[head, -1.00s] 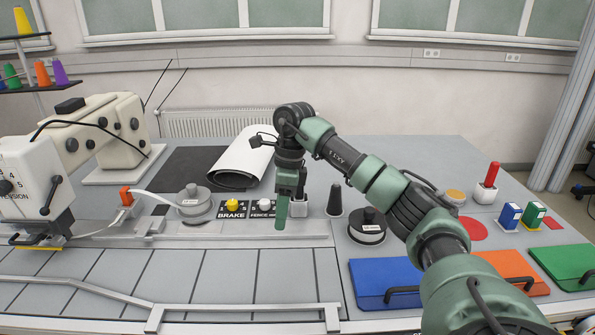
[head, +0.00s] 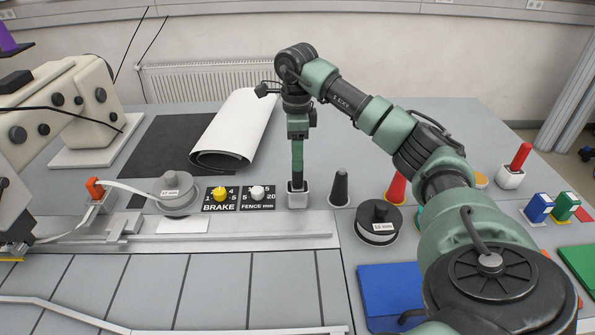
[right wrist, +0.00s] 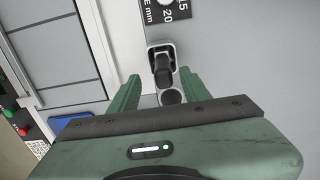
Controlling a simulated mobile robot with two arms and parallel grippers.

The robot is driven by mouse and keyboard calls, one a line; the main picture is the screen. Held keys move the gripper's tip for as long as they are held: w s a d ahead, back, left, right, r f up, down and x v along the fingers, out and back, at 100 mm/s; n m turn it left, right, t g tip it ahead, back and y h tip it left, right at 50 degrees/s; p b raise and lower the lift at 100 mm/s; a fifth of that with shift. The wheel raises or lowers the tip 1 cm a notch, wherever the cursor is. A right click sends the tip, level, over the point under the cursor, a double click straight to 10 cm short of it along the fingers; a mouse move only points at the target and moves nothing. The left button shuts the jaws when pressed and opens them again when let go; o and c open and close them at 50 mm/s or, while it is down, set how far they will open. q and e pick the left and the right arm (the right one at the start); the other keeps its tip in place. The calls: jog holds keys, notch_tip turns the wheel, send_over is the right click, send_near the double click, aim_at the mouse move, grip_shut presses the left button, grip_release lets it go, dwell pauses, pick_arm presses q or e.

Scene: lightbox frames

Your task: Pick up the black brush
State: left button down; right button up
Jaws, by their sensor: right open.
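The black brush (right wrist: 161,66) stands in a small white cup (right wrist: 151,47) in the right wrist view; only its dark upper part shows. In the head view the white cup (head: 298,198) stands right of the FENCE panel, and the brush is hidden behind my gripper. My right gripper (head: 297,178) points down right over the cup. In the right wrist view my right gripper (right wrist: 157,88) is open, its green fingers apart, with the brush beyond and between them, not gripped. My left gripper is not in view.
A black-topped spool (head: 377,222) is further right. The BRAKE and FENCE panels (head: 239,205) lie to the left. A metal rail (head: 250,243) runs in front. A white roll (head: 235,130) lies behind.

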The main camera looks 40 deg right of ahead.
aim_at(297, 177)
jog(key=f, duration=0.2)
jog(key=f+p, duration=0.1)
jog(key=f, duration=0.1)
jog(key=shift+w+d, duration=0.15)
jog(key=shift+d, duration=0.15)
jog(key=shift+a+r, duration=0.1)
grip_shut()
jog(key=shift+r, duration=0.1)
